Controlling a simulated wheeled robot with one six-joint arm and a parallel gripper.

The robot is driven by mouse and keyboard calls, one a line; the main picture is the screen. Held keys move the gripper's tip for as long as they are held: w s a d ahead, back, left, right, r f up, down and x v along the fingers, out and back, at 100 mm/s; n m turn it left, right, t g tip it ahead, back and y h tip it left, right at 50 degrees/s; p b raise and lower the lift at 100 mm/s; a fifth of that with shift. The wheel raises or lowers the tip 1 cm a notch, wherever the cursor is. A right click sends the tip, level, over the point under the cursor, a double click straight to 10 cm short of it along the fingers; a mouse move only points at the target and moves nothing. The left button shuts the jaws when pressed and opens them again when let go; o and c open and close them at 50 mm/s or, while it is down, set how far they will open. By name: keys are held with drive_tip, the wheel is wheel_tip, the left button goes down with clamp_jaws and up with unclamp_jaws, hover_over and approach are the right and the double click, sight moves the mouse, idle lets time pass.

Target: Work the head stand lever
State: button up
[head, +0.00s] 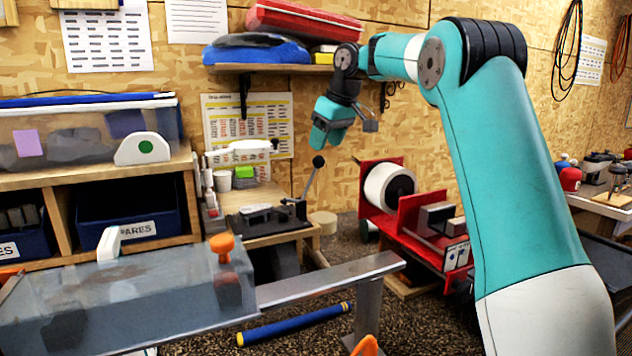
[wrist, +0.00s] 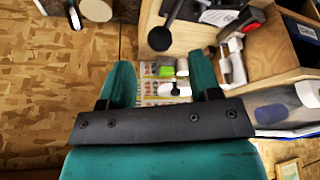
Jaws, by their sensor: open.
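The lever (head: 311,181) is a thin rod with a black ball knob (head: 318,161), rising tilted from the dark head stand (head: 265,218) on a small wooden bench. My gripper (head: 321,145) is just above the knob, with its teal fingers pointing down; any gap to the knob is hard to judge. In the wrist view my gripper (wrist: 160,72) shows two teal fingers spread apart with nothing between them. The black knob (wrist: 160,38) shows beyond the fingertips, roughly centred between them. Its rod runs up and right in that view.
A red rack with a white roll (head: 388,188) stands right of the bench. A wooden shelf (head: 290,69) with red and blue items is on the wall above. A grey clear-topped case (head: 130,300) and a metal beam (head: 330,280) lie in front. A blue tube (head: 295,325) is on the floor.

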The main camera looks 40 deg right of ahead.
sight(319, 160)
drive_tip(key=x, duration=0.8)
drive_tip(key=shift+w+f+b, duration=0.1)
drive_tip(key=shift+f+b, duration=0.15)
drive_tip(key=shift+b, duration=0.05)
clamp_jaws()
drive_tip(key=shift+a, duration=0.1)
